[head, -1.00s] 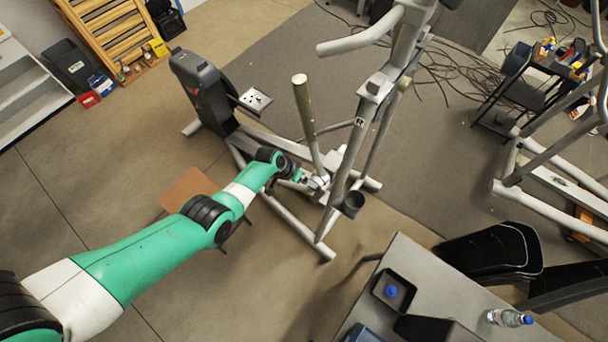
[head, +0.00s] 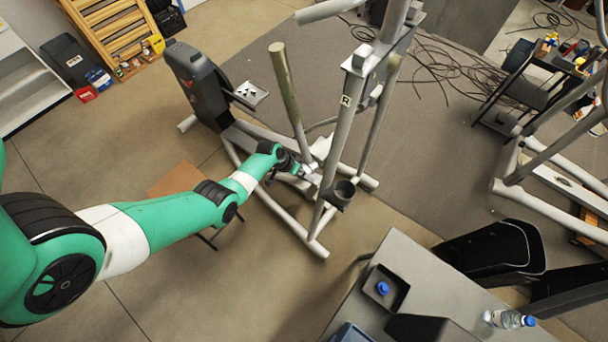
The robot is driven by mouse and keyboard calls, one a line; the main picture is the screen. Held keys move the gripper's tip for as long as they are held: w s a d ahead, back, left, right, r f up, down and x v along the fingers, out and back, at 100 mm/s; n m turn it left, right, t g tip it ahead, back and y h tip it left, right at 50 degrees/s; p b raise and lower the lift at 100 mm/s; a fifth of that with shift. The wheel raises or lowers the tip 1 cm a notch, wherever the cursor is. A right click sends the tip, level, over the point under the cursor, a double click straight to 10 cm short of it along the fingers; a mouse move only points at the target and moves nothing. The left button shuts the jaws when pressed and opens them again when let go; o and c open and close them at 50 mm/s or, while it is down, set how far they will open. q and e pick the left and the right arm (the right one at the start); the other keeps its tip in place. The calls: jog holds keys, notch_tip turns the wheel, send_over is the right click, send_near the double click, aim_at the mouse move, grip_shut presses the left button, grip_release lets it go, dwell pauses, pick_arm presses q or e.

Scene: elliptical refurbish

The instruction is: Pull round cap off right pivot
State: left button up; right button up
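The elliptical trainer stands mid-view, with its upright post (head: 340,140) marked "R" and a long bare lever (head: 288,90) beside it. My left arm comes in from the left, and its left gripper (head: 304,171) is at the pivot joint (head: 311,178) low on the frame, between the lever's foot and the post. The gripper is small and partly hidden behind its own wrist, so whether its fingers are open or shut on anything cannot be told. The round cap cannot be made out at this pivot. My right gripper is not in view.
A grey table (head: 440,280) at lower right holds a black bin (head: 399,293) with a blue item and a water bottle (head: 505,319). A brown stool (head: 173,177) stands beneath my arm.

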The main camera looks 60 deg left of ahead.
pick_arm(q)
jog(key=shift+f, duration=0.1)
jog(key=shift+c, duration=0.3)
grip_shut()
dwell(0.5)
